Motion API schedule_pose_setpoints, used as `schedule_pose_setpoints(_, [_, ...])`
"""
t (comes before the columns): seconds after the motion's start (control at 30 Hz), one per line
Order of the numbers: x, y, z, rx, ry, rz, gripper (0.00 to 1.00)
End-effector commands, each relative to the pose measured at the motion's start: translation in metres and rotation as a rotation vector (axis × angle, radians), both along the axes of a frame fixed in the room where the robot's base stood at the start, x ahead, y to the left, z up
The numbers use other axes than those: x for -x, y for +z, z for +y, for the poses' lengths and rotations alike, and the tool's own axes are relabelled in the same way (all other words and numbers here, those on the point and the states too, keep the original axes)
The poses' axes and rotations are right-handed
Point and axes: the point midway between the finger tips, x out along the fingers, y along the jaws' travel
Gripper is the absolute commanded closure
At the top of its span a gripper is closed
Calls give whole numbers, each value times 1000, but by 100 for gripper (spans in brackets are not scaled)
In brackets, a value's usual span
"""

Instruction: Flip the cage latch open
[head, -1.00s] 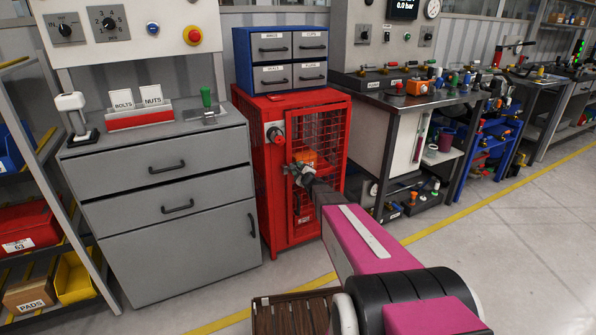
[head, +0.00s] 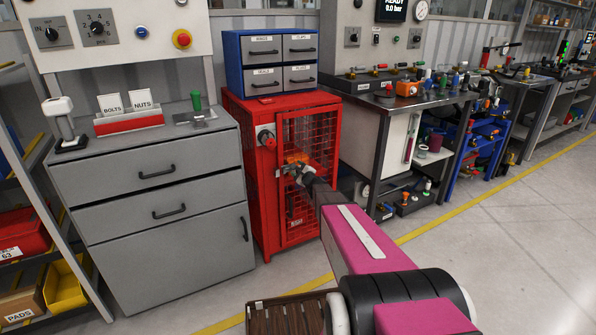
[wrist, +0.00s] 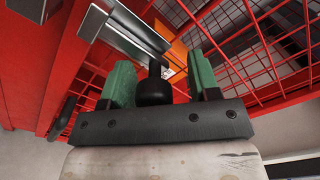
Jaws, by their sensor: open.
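The red cage (head: 243,160) has a mesh door (head: 312,130) and stands between the grey drawer cabinet and the black bench. In the wrist view the latch is a grey metal bar (wrist: 128,36) by the red frame, with a black knob (wrist: 154,88) near its end. My gripper (head: 293,170) is at the latch side of the door. In the wrist view my gripper (wrist: 163,80) is open, its green fingers on either side of the knob with gaps showing. In the head view my gripper mostly hides the latch.
An orange thing shows behind the mesh. A blue drawer box (head: 236,62) stands on the cage. The grey cabinet (head: 150,200) is close on the left. Open floor (head: 500,240) lies to the right.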

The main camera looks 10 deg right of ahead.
Motion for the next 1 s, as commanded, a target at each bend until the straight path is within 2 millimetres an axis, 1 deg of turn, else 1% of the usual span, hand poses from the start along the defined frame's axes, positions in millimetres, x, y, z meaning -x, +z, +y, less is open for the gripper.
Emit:
schedule_pose_setpoints(0.17, [3, -1, 0, 2, 0, 1, 44])
schedule_pose_setpoints(0.27, [9, -1, -2, 3, 0, 2, 44])
schedule_pose_setpoints(0.37, [20, 0, -6, 3, -1, 1, 44])
schedule_pose_setpoints(0.47, [35, 0, -11, 3, -2, 2, 44])
schedule_pose_setpoints(0.7, [79, 0, -25, 1, -2, 2, 44])
schedule_pose_setpoints(0.8, [93, 0, -30, 0, -1, 1, 44])
schedule_pose_setpoints(0.9, [101, 0, -33, 0, 0, 0, 44])
schedule_pose_setpoints(1.0, [103, 0, -34, 0, 0, 0, 44])
